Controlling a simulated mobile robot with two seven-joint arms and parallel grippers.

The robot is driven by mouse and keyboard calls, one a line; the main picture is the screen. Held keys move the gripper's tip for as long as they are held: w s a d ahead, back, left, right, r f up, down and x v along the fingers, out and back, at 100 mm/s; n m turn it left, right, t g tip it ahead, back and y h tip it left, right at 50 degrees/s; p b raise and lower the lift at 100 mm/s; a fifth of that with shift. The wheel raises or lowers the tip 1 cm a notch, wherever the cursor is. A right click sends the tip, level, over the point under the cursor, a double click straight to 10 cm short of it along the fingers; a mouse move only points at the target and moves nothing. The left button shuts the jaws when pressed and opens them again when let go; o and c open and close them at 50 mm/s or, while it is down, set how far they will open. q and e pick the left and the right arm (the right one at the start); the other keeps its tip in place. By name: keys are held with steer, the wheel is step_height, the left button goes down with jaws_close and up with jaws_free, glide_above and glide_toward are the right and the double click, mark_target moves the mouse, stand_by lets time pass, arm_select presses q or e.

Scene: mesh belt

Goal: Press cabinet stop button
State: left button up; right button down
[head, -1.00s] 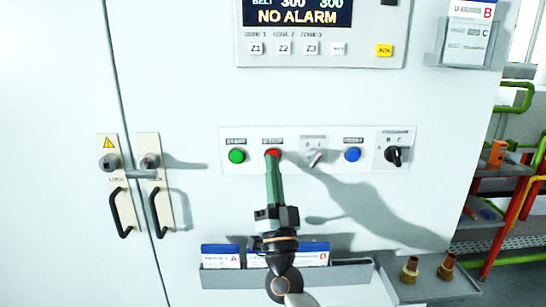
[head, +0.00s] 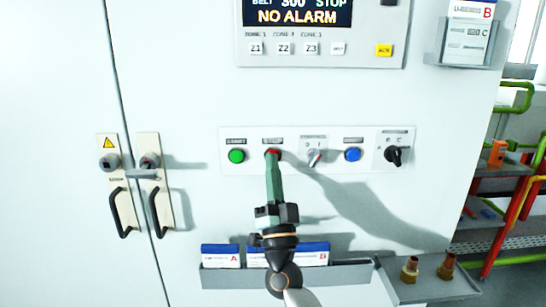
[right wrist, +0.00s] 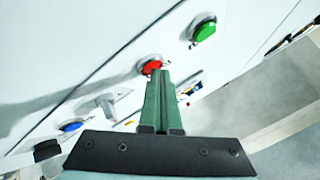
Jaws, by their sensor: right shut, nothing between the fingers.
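The red stop button (head: 273,152) sits on the cabinet's control strip, right of the green button (head: 236,156). My right gripper (head: 272,161) is shut and empty, with its green fingertips at the red button, covering its lower part. In the right wrist view the closed fingers (right wrist: 162,78) reach the red button (right wrist: 151,66), and they appear to touch it. The display (head: 297,12) above reads "BELT 300 STOP" and "NO ALARM". My left gripper is not in view.
Right of the red button are a grey selector switch (head: 314,157), a blue button (head: 352,155) and a black rotary knob (head: 393,156). A grey document tray (head: 345,273) juts out below. Door handles (head: 122,212) stand out at the left. Shelving with pipes is at the far right.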

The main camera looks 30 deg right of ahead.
steer(key=shift+s+a, duration=0.1)
steer(key=shift+s, duration=0.05)
steer(key=shift+s+a+p, duration=0.4)
steer(key=shift+s, duration=0.2)
steer(key=s+a, duration=0.1)
steer(key=s+p, duration=0.1)
steer(key=s, duration=0.1)
steer(key=s+a, duration=0.1)
steer(key=shift+s+a+p, duration=0.15)
steer(key=shift+a+p, duration=0.15)
stand_by(0.7)
